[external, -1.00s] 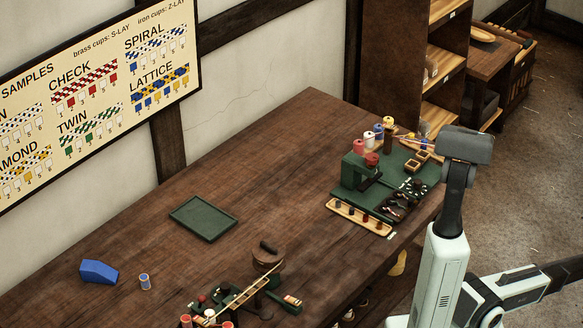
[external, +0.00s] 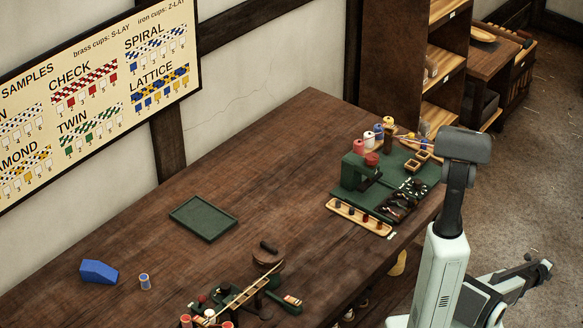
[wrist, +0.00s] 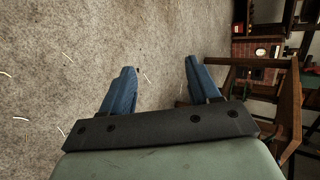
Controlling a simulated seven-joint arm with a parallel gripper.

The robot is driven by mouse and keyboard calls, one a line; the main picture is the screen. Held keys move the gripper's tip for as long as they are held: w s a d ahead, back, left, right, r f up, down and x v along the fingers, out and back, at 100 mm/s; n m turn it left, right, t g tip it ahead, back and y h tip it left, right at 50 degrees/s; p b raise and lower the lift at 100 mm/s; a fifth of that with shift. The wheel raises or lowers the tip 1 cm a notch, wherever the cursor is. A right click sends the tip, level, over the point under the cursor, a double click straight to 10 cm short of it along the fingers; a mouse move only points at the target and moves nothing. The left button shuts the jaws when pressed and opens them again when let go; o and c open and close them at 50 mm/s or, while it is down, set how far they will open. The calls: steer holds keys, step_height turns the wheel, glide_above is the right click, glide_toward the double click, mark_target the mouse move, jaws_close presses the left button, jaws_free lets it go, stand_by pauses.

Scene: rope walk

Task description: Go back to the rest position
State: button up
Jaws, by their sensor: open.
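My gripper shows in the wrist view (wrist: 160,82) with its two blue fingers spread wide apart and nothing between them. It hangs over bare floor, away from the workbench. In the external view my arm stands at the right, beside the bench's right edge. My gripper's fingers cannot be made out clearly there.
The wooden workbench (external: 285,150) holds a green tray (external: 204,217), a blue block (external: 98,271), a small spool (external: 145,281) and a wooden rope device (external: 245,295). A green station (external: 352,172) with spools stands near my arm. Shelves (external: 430,70) stand behind. The floor (external: 540,170) at right is clear.

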steer(key=w+a+f+n+y, duration=0.1)
steer(key=a+f+n+y, duration=0.25)
steer(key=a, duration=0.75)
steer(key=w+a+f+n+y, duration=0.15)
steer(key=a+n, duration=0.25)
steer(key=a, duration=0.6)
steer(key=s+a+f+n+g+y, duration=0.2)
steer(key=s+a+n, duration=0.15)
steer(key=a, duration=0.55)
steer(key=s+a+f+n+g+y, duration=0.2)
steer(key=s+a+n, duration=0.15)
steer(key=a, duration=0.65)
steer(key=s+a+r+n+g, duration=0.1)
steer(key=s+a+n+g, duration=0.2)
steer(key=s+a, duration=0.3)
steer(key=s+a+r+n+g, duration=0.1)
steer(key=s+a+n+g, duration=0.3)
steer(key=s, duration=0.8)
steer(key=s+a+r+n+g+h, duration=0.1)
steer(key=s+a+r+n+g, duration=0.1)
steer(key=s+a+n, duration=0.5)
steer(key=s+g, duration=0.1)
steer(key=s, duration=0.2)
steer(key=shift+a, duration=0.4)
steer(key=shift+n, duration=0.25)
